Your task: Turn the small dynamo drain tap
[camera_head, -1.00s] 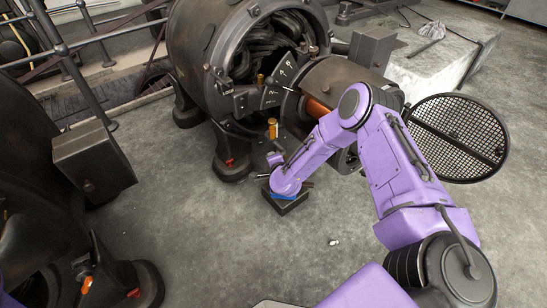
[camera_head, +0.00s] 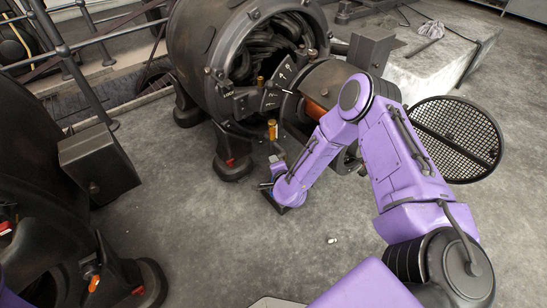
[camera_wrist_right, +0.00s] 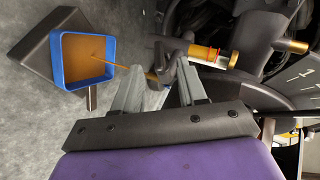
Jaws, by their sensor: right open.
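The small dynamo (camera_head: 345,78) stands beside the large round machine. Its dark drain tap (camera_wrist_right: 178,65) shows in the right wrist view, next to a brass-ended sight glass (camera_wrist_right: 213,56). A thin amber stream runs from the tap's spout into a blue-rimmed dark cup (camera_wrist_right: 108,78), which has amber liquid inside. My right gripper (camera_wrist_right: 156,70) is open, with its two grey fingers apart at the tap. I cannot tell whether they touch it. In the head view my right wrist hides most of the cup. My left gripper is not in view.
The large dark machine (camera_head: 205,65) stands behind, with a lettered scale plate (camera_head: 278,90). A round mesh cover (camera_head: 455,138) is on the right. Another dark machine (camera_head: 50,215) fills the left. Bare concrete floor is open in the middle, with a small pale object (camera_head: 332,240) on it.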

